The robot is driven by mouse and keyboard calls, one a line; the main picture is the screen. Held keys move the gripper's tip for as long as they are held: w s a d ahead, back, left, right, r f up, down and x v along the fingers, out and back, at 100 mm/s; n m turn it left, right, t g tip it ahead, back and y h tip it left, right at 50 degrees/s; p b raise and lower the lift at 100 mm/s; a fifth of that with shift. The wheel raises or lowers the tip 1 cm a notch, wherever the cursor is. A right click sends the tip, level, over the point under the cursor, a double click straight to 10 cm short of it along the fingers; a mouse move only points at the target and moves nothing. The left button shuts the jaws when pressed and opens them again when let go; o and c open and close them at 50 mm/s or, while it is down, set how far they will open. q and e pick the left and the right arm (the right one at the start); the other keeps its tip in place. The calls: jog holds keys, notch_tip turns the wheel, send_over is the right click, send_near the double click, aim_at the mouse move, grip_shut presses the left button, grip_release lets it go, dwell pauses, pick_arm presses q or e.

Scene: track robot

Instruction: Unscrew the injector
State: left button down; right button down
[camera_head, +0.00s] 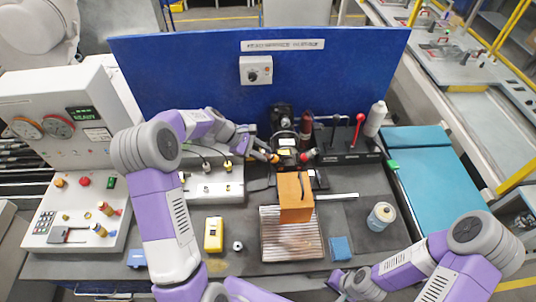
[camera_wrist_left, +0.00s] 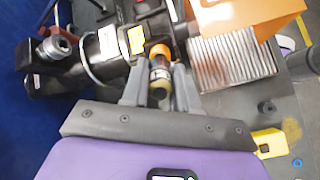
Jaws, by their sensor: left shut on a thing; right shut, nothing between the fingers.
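The injector (camera_wrist_left: 160,72), a small cylinder with an orange top and a metallic and dark band, lies between the fingers of my left gripper (camera_wrist_left: 159,92) in the left wrist view. The fingers are shut on it. Its orange end meets a black fixture body (camera_wrist_left: 104,50) with a yellow label; I cannot tell whether it is still threaded in. In the head view my left gripper (camera_head: 267,155) reaches to the fixture at the back of the bench. My right gripper (camera_head: 340,281) is shut and empty at the front edge, away from the fixture.
An orange box (camera_head: 295,198) stands on a ribbed metal tray (camera_head: 290,240) in front of the fixture. A yellow device (camera_head: 213,234), a blue block (camera_head: 340,248) and a can (camera_head: 381,217) lie nearby. A black stand with levers (camera_head: 348,145) is to the right, a blue panel (camera_head: 190,70) behind.

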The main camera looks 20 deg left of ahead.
pick_arm(q)
jog(key=shift+p+v, duration=0.65)
jog(key=shift+v, duration=0.7)
jog(key=shift+s, duration=0.1)
